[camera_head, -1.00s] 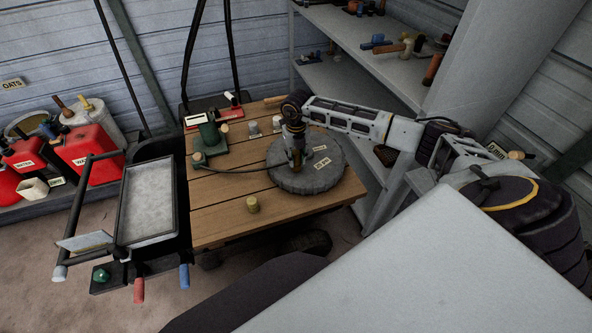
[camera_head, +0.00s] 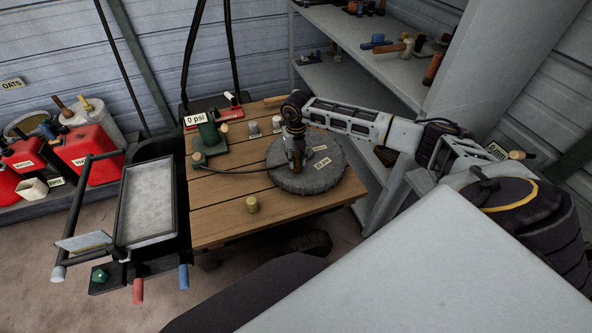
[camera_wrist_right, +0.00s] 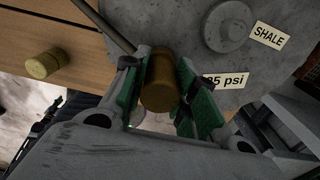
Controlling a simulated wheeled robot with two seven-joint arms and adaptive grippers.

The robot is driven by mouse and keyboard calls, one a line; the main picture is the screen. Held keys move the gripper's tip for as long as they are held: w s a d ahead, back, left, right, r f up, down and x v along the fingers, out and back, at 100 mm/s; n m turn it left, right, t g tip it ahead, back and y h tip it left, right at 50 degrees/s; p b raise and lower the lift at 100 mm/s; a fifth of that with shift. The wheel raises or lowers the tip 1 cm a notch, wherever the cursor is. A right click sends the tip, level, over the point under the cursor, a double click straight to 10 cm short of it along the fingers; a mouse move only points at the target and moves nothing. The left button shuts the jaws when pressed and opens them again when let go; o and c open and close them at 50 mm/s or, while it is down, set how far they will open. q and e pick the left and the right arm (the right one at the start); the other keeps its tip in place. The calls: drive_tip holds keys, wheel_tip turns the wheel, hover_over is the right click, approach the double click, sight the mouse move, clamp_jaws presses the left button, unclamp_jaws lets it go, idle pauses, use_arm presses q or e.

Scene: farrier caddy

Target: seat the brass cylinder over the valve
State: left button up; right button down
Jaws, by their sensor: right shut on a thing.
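My right gripper (camera_head: 296,158) is over the left part of a round grey tyre-like disc (camera_head: 325,178) on the wooden table. In the right wrist view its green-padded fingers (camera_wrist_right: 158,64) are shut on the brass cylinder (camera_wrist_right: 160,88), a brownish-gold piece. A dark hose (camera_head: 240,171) runs from the green pump (camera_head: 209,136) towards the held cylinder. I cannot make out the valve; it may be hidden under the cylinder or fingers. Whether the cylinder touches the disc is unclear. My left gripper is not in view.
A small pale brass-coloured cylinder (camera_head: 252,205) stands on the table's front part. A black-framed tray (camera_head: 148,205) is at the left, and a shelf rack (camera_head: 360,65) stands behind. The front left tabletop is mostly clear.

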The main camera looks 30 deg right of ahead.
drive_tip(key=c, duration=1.1)
unclamp_jaws()
drive_tip(key=shift+o, duration=0.2)
drive_tip(key=shift+r, duration=5.95)
